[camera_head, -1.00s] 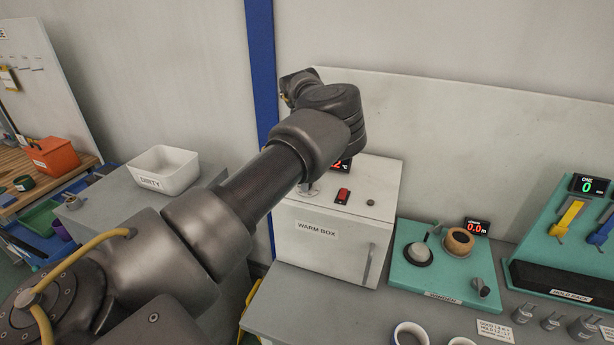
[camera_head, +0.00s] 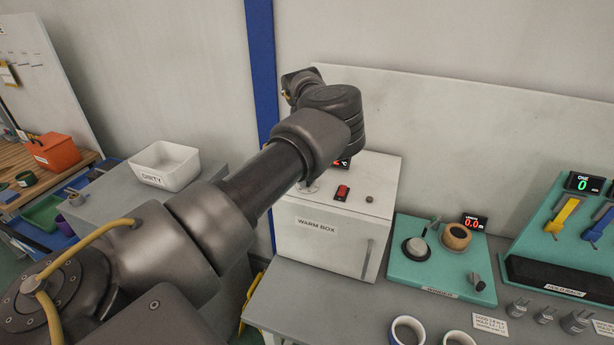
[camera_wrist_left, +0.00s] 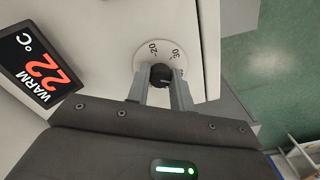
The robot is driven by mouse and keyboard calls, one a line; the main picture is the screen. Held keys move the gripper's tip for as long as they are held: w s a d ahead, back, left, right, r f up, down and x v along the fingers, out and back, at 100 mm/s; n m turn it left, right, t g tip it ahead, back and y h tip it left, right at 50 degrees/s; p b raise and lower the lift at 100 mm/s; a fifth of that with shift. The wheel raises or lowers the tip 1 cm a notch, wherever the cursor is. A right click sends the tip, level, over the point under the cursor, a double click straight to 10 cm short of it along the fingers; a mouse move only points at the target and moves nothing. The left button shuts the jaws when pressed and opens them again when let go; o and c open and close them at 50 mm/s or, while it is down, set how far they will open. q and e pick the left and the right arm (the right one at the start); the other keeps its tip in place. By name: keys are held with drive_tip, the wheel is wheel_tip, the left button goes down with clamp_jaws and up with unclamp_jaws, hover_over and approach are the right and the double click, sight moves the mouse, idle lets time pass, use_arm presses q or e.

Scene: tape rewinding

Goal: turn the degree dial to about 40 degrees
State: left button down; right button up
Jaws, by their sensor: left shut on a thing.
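The degree dial (camera_wrist_left: 161,75) is a black knob on a round white plate with marks around 20 and 30, on top of the warm box (camera_head: 332,232). The left gripper (camera_wrist_left: 160,80) is shut on the knob, one grey finger on each side. The knob's pointer is too dark to read. In the head view my left arm hides the gripper and most of the dial. A display (camera_wrist_left: 40,70) beside the dial reads WARM 22 °C; in the head view it is mostly hidden. My right gripper is not in view.
A red switch (camera_head: 342,192) sits on the warm box, right of the dial. A white DIRTY bin (camera_head: 164,168) stands left of my arm. A teal length fixture (camera_head: 440,272) stands right of the box. Tape rolls (camera_head: 407,331) lie at the bench's front.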

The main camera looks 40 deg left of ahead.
use_arm(q)
drive_tip(key=c, duration=1.2)
unclamp_jaws()
drive_tip(key=shift+c, duration=0.2)
wheel_tip(320, 180, up, 11)
drive_tip(key=b, duration=0.3)
drive_tip(key=shift+f, duration=0.1)
drive_tip(key=shift+s, duration=0.1)
